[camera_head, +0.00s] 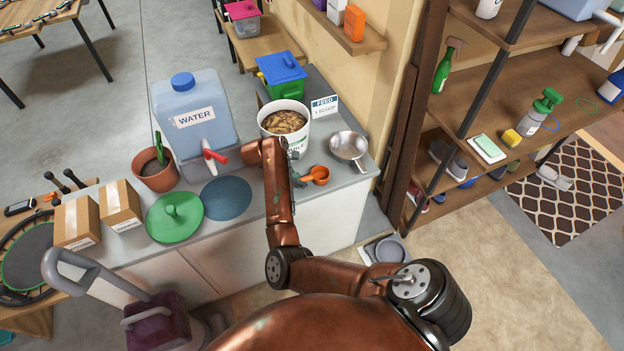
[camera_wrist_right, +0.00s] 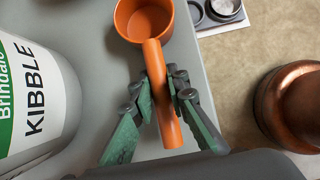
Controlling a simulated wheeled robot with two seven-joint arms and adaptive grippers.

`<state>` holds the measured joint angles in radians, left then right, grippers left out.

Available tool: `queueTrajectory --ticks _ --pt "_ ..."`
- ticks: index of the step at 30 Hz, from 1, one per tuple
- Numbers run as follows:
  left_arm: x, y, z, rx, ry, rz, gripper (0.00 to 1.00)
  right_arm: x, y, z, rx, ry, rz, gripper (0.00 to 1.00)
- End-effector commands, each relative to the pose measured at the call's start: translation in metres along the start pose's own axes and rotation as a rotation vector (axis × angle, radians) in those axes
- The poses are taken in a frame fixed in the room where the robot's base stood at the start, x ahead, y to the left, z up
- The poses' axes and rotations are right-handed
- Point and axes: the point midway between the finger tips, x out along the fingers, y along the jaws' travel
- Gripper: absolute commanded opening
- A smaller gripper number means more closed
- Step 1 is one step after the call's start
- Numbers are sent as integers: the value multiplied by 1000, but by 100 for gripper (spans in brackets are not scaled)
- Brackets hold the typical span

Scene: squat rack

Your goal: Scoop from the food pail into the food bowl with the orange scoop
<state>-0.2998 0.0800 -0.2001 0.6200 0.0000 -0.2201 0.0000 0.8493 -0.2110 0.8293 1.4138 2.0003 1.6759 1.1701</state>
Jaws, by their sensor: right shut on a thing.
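The food pail (camera_head: 291,140) is a white bucket of brown kibble on the grey counter. Its "KIBBLE" label shows at the left of the right wrist view (camera_wrist_right: 62,95). My right gripper (camera_wrist_right: 160,86) is shut on the handle of the orange scoop (camera_wrist_right: 143,22), in front of the pail. The scoop's cup also shows in the head view (camera_head: 320,174); it looks empty, at or just above the counter. On the floor by the counter's end is a grey feeding tray with a round bowl (camera_head: 390,250); I cannot tell if that is the food bowl. My left gripper is out of view.
A metal pan (camera_head: 348,146) sits right of the pail, near a "FEED 1 SCOOP" sign (camera_head: 324,106). The water jug (camera_head: 193,113), plant pot (camera_head: 156,172), green lid (camera_head: 174,218) and boxes (camera_head: 99,214) fill the left counter. A shelf rack (camera_head: 490,110) stands at right.

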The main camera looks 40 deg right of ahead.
Motion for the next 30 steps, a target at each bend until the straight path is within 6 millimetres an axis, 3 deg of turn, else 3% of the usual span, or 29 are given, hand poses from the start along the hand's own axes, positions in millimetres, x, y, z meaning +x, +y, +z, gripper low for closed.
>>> queueTrajectory --ticks 30 --pt "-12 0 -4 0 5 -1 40 -23 0 14 1 1 1 0"
